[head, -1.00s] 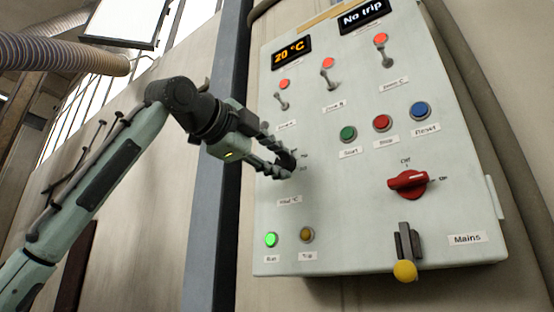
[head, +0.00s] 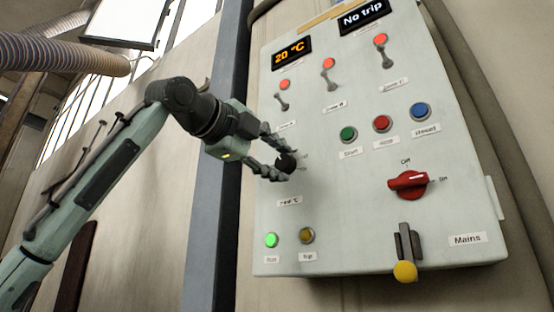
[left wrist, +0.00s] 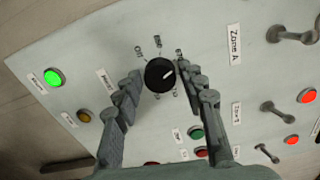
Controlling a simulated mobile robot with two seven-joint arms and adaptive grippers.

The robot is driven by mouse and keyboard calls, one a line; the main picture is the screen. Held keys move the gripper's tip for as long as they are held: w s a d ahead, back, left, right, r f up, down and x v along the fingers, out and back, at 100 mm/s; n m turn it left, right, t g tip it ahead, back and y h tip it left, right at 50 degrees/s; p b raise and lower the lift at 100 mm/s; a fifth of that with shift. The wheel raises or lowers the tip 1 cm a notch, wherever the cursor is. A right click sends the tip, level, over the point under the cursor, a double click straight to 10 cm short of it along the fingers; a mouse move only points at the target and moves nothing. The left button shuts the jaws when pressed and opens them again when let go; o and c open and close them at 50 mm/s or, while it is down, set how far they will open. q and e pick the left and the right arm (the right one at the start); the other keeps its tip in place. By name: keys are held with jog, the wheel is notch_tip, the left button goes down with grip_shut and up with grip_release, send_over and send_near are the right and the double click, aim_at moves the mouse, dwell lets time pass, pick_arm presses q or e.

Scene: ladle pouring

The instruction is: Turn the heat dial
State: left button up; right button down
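The heat dial (head: 287,163) is a round black knob on the pale control panel (head: 330,215), above a small label. My left gripper (head: 291,161) is at the dial, with one finger above it and one below it. In the left wrist view the dial (left wrist: 159,75) lies between the two fingertips of the left gripper (left wrist: 159,77). The fingers are apart, with a small gap on the left side; contact on the right side is unclear. A white mark on the dial points up and right there. My right gripper is not in view.
The temperature display (head: 291,53) reads 20 °C and another display (head: 362,15) reads "No trip". Toggle levers, push buttons, a red rotary switch (head: 408,183) and a yellow-tipped Mains lever (head: 405,270) stick out. A green Run lamp (head: 271,240) is lit.

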pick_arm(q)
jog(key=shift+o, duration=0.8)
jog(key=v, duration=1.2)
